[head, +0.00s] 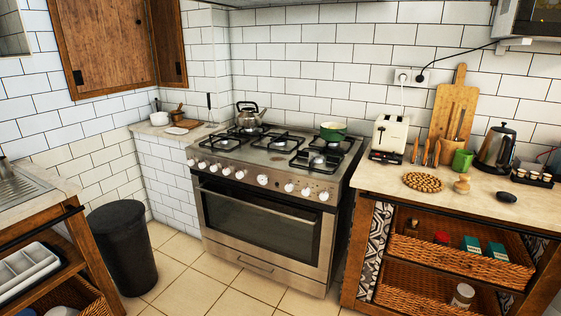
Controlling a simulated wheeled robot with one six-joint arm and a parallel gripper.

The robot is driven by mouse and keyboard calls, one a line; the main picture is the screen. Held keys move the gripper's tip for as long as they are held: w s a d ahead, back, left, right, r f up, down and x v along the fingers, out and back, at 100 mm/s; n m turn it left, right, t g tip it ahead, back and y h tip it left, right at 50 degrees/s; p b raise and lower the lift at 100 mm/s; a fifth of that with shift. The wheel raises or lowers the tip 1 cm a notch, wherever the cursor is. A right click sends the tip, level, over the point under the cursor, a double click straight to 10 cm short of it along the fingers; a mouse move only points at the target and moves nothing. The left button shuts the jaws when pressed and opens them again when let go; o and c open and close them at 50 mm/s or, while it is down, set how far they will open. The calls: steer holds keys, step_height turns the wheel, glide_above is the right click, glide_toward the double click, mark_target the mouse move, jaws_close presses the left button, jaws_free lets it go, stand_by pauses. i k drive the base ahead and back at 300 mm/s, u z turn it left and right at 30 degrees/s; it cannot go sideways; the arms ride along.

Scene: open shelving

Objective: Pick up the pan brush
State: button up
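A small wooden item with a rounded knob and a wider base, which looks like the pan brush (462,184), stands upright on the right counter (384,181). It is just right of a round woven trivet (423,181) and in front of a green mug (462,160). A dark, flat, rounded object (506,197) lies to its right. My gripper is not in view.
A toaster (388,138), wooden cutting board (455,100), kettle (496,148) and small dark tray (532,178) stand on the right counter. The stove (270,205) is left of it. Wicker baskets (455,262) sit below. Tiled floor is open in front.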

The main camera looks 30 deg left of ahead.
mark_target(462, 186)
steer(key=i, duration=2.25)
steer(key=z, duration=0.55)
